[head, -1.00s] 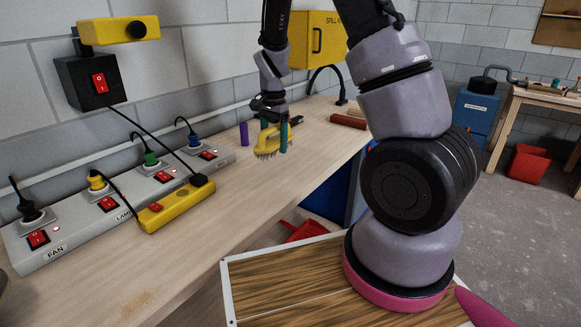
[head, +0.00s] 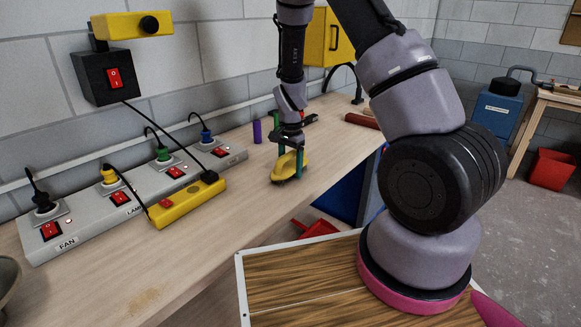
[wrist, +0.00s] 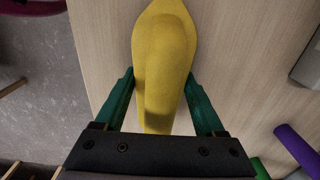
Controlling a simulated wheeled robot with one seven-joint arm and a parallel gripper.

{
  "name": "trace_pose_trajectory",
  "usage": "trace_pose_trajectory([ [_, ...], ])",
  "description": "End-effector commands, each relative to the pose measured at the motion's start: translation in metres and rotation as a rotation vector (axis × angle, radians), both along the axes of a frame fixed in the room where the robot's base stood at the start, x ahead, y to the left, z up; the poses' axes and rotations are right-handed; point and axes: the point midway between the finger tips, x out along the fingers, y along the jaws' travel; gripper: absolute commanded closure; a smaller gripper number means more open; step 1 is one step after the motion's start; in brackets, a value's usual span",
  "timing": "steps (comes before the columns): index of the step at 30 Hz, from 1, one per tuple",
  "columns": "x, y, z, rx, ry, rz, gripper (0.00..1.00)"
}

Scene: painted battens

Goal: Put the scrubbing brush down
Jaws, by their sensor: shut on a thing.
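The scrubbing brush (head: 287,168) has a yellow body and is at the bench top in the head view, right of the yellow power strip. In the wrist view the yellow brush (wrist: 163,65) runs up from between the fingers. My gripper (head: 289,164) points down with its green fingers on either side of the brush, and it is shut on it. In the wrist view my gripper (wrist: 165,100) shows both green fingers against the brush's sides.
The wooden bench (head: 200,235) is bare in front of the brush. A long grey socket board (head: 90,215) and a yellow power strip (head: 187,203) with cords lie to the left. A purple cylinder (head: 257,131) stands behind, and a dark red bar (head: 362,121) lies farther right.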

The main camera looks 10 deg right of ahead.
Motion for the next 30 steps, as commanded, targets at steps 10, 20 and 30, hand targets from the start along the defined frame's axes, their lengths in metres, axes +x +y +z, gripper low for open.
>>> trace_pose_trajectory([
  [10,0.000,0.000,-0.002,0.000,0.000,0.000,0.00],
  [20,0.001,0.000,0.005,0.000,-0.002,0.001,0.00],
  [30,0.001,0.001,0.071,0.001,-0.005,0.002,0.00],
])
